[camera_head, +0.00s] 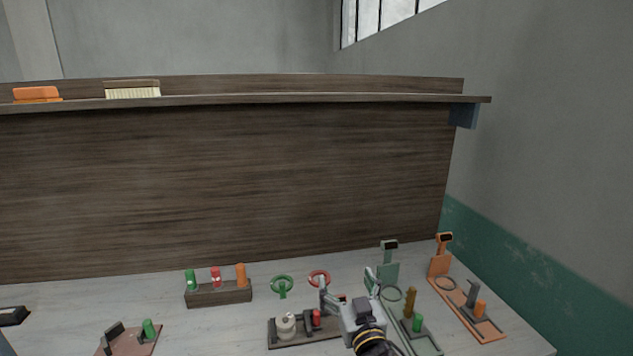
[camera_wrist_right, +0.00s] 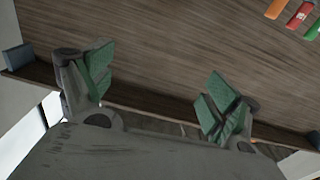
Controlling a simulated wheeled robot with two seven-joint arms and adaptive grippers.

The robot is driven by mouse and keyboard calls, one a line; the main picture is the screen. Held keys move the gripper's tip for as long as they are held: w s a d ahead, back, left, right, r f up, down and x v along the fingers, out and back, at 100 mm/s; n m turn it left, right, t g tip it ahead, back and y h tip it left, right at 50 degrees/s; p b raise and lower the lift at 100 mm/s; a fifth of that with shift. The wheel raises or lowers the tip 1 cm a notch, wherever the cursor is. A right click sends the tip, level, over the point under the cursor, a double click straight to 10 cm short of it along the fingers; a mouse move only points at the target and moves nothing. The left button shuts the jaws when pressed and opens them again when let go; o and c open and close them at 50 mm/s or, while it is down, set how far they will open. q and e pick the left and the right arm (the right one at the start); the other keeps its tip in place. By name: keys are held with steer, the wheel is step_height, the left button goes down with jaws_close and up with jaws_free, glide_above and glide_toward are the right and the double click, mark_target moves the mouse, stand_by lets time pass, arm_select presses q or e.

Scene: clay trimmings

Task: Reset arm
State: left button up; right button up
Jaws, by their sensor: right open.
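My right gripper (camera_head: 346,284) reaches in from the bottom of the head view, over the right half of the table. Its two fingers are spread apart and empty. The right wrist view also shows this gripper (camera_wrist_right: 160,86), with green finger pads apart and nothing between them. It partly covers a dark tray (camera_head: 290,342) that holds a whitish round piece (camera_head: 286,325) and a red piece (camera_head: 316,318). My left gripper is in neither view.
A wooden block (camera_head: 220,293) with green, red and orange pieces stands left. Green (camera_head: 283,284) and red (camera_head: 319,277) rings are behind the gripper. Green (camera_head: 425,345) and orange (camera_head: 489,331) stands are at right. A brown panel (camera_head: 220,185) with a shelf (camera_head: 300,99) closes the back.

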steer(key=s+d+f+m+g+h, duration=0.1)
steer(key=s+d+f+g+h, duration=0.1)
steer(key=s+d+f+g, duration=0.6)
steer(key=s+d+f+m+g+h, duration=0.15)
steer(key=s+d+f, duration=0.4)
steer(key=f, duration=0.65)
steer(key=s+d+f+n+g, duration=0.2)
steer(key=s+f+g, duration=0.3)
steer(key=s, duration=0.6)
steer(key=s+f+g, duration=0.1)
steer(key=s+f, duration=0.2)
steer(key=f, duration=3)
steer(key=s+d+f, duration=0.2)
steer(key=s+f, duration=0.8)
steer(key=s, duration=0.1)
steer(key=s+d+f+g, duration=0.1)
steer(key=s+d+f, duration=0.1)
steer(key=s+f, duration=0.7)
steer(key=shift+s+f, duration=0.35)
steer(key=shift+s, duration=0.75)
